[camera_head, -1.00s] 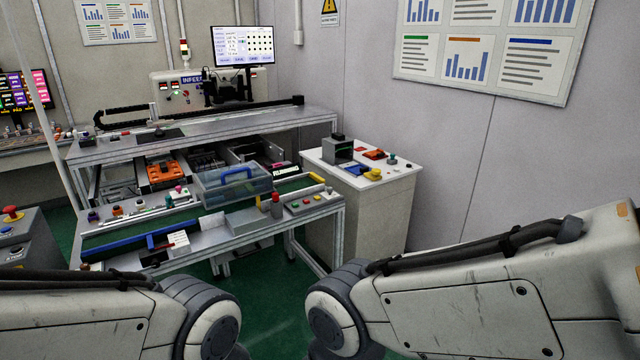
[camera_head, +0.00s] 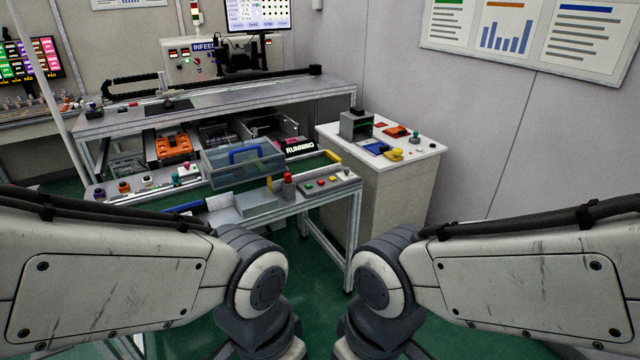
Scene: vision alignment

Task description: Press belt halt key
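A small grey button box (camera_head: 329,186) with several coloured buttons sits at the right front end of the workbench. Its buttons include red, green and yellow ones, but any lettering is too small to read, so I cannot tell which one is the belt halt key. A dark sign reading RUNNING (camera_head: 299,147) stands behind it. A red-topped post (camera_head: 288,182) stands just left of the box. My two arms come in from the left and right and bend down near the bottom middle. Both grippers are out of view, and neither arm touches the bench.
A clear bin with a blue handle (camera_head: 244,163) sits on the bench. A white cabinet (camera_head: 386,190) with a grey box and coloured parts on top stands to the right. Green floor shows between my arms.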

